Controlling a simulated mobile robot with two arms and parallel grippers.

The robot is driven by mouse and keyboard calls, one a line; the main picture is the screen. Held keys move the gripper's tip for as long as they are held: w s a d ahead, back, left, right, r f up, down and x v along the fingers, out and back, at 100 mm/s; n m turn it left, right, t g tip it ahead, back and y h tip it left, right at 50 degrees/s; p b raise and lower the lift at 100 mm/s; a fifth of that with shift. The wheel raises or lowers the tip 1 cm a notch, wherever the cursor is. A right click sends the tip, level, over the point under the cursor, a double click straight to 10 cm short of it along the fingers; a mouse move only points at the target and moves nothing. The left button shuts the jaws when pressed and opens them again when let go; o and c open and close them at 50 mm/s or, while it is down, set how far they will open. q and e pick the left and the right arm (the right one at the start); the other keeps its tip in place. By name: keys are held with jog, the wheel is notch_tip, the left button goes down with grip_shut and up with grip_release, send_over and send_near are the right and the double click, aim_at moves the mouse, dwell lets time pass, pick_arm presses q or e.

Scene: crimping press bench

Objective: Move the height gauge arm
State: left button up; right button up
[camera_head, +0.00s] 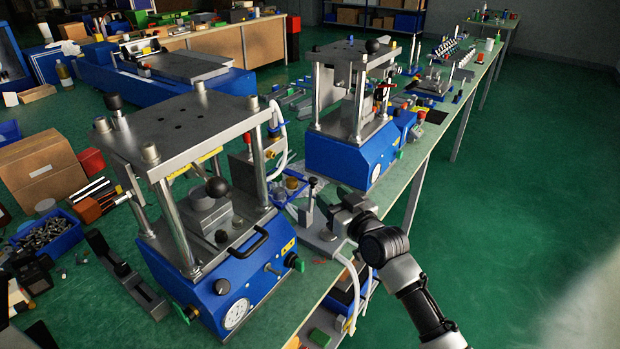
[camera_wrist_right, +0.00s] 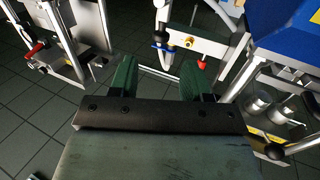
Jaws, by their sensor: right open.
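What looks like the height gauge (camera_head: 309,212) is a small upright post on a grey base plate, on the bench between the two blue presses. Its arm is too small and too crowded by my gripper to make out clearly. My right gripper (camera_head: 334,203) is just right of the post in the head view, at about its height. I cannot tell whether it touches the gauge. In the right wrist view its two green fingers (camera_wrist_right: 160,80) stand apart with nothing visible between them. I cannot pick out the gauge arm in that view. My left gripper is not in view.
The near blue press (camera_head: 215,262) stands left of my gripper, with posts and a ball-ended lever. The far blue press (camera_head: 345,150) stands behind it. A pale hose (camera_head: 356,290) hangs at the bench edge. The green floor (camera_head: 500,210) to the right is clear.

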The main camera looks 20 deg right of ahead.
aim_at(316, 183)
jog(key=x, duration=0.8)
jog(key=shift+w+f, duration=0.1)
jog(key=shift+w, duration=0.1)
grip_shut()
